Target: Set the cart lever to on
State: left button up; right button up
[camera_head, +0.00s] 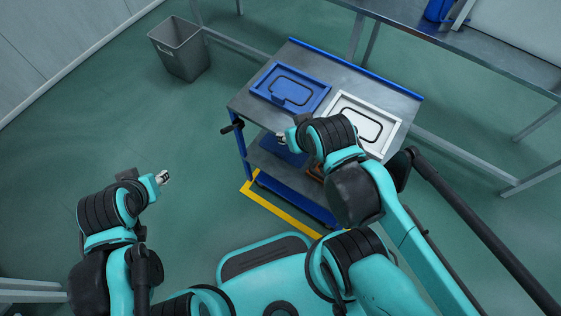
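The cart (243,104) is grey with blue edges and stands in the upper middle of the head view. A black lever (232,126) sticks out from the cart's left end, near its front corner; its setting cannot be read. My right gripper (282,135) is over the cart's front edge, to the right of the lever and apart from it in the picture. My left gripper (164,177) is over the floor, to the left of the cart and below the lever in the picture. Both grippers are too small to tell whether they are open or shut.
A blue tray (312,101) and a white tray (397,123) lie on the cart top. Yellow floor tape (284,210) runs along the cart's front. A grey bin (184,62) stands at the upper left. A grey workbench (490,56) is behind. The floor left of the cart is clear.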

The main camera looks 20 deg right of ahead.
aim_at(224, 131)
jog(key=i+j+z, duration=0.1)
jog(key=i+j, duration=0.4)
jog(key=j, duration=0.25)
jog(key=i+j+z, duration=0.15)
jog(key=j, duration=0.25)
jog(key=i+j, duration=0.35)
jog(key=j+z, duration=0.1)
jog(key=z, duration=1.45)
